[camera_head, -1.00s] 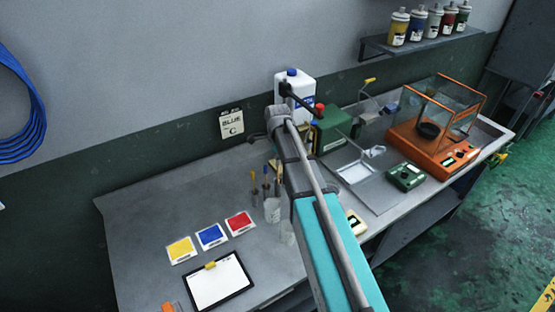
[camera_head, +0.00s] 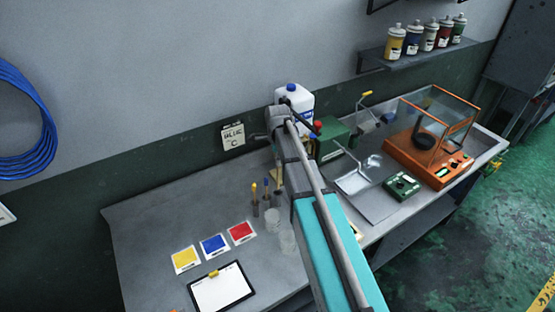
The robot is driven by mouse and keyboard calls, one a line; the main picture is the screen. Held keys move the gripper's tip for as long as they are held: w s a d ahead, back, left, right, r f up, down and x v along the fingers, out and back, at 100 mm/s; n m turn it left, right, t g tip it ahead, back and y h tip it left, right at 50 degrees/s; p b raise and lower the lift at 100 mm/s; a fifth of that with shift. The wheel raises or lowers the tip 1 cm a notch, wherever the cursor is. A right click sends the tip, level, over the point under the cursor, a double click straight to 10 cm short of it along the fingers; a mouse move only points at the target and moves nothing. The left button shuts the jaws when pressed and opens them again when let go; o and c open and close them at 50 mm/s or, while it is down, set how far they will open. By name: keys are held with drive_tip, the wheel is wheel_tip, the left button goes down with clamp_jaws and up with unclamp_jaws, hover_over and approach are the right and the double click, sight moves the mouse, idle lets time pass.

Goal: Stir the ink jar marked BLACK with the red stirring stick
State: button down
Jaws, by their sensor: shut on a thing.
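My arm runs up from the bottom edge across the bench, and its far end is over the middle of the bench. My gripper and whatever is between its jaws are hidden behind the arm. I cannot make out a red stirring stick. Several small capped jars stand in a row on the wall shelf (camera_head: 370,63). They include a yellow jar (camera_head: 395,42), a blue jar (camera_head: 413,41), a red jar (camera_head: 444,33) and a green jar (camera_head: 458,28). Their labels are too small to read, so I cannot tell which is marked BLACK.
Handled tools (camera_head: 254,198) stand beside a clear beaker (camera_head: 272,220). Yellow, blue and red cards and a clipboard (camera_head: 220,290) lie at front left. A white bottle (camera_head: 300,99), a green machine (camera_head: 334,138) and an orange scale (camera_head: 420,160) stand further back. The bench's left (camera_head: 160,220) is clear.

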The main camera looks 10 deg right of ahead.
drive_tip(key=shift+r, duration=0.15)
idle(0.4)
wheel_tip(320, 180, up, 9)
drive_tip(key=w+a+n+p, duration=0.1)
drive_tip(key=n+p, duration=0.4)
drive_tip(key=p, duration=0.4)
drive_tip(key=shift+a, duration=0.2)
